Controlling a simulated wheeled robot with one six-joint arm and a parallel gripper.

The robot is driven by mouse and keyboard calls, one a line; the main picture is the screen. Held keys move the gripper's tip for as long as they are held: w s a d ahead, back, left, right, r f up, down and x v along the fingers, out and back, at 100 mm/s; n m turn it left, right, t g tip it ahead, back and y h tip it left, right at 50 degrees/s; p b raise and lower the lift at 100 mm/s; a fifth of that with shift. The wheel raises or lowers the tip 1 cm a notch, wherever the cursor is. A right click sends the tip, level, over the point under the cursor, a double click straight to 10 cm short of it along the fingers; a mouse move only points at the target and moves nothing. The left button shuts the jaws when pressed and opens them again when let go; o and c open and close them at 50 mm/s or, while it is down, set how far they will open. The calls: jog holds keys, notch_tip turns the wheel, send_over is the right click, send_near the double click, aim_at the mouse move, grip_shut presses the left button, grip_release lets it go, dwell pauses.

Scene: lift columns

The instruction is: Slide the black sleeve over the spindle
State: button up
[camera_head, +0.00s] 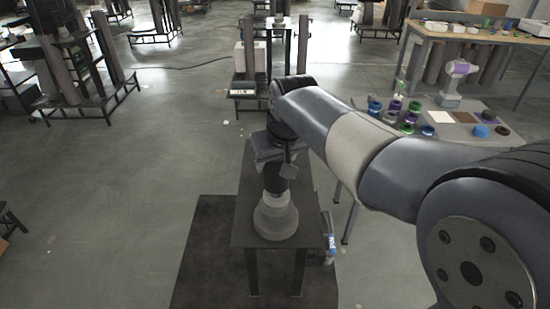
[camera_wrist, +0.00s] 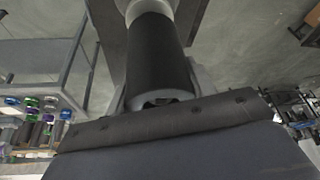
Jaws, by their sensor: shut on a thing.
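The black sleeve (camera_head: 276,186) is upright below my wrist in the head view, directly above a grey stepped base (camera_head: 275,216) on a dark stand. My gripper (camera_head: 277,172) is shut on the sleeve near its upper end. In the wrist view, the sleeve (camera_wrist: 158,55) stands between the two grey fingers of my gripper (camera_wrist: 158,84), and its near end shows a pale rim with a dark opening. A light grey part (camera_wrist: 148,8) shows at the sleeve's far end. The spindle itself is hidden, and I cannot tell how far the sleeve is around it.
The dark stand (camera_head: 247,222) has a narrow top and stands on a black mat (camera_head: 205,255). A side table (camera_head: 465,128) at the right holds several coloured rings and parts. A blue-and-white item (camera_head: 331,243) is at the stand's right side.

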jog(key=shift+f+b, duration=0.7)
jog(key=shift+f, duration=0.45)
jog(key=o, duration=1.6)
jog(key=shift+f, duration=0.1)
jog(key=v, duration=1.1)
jog(key=shift+f, duration=0.1)
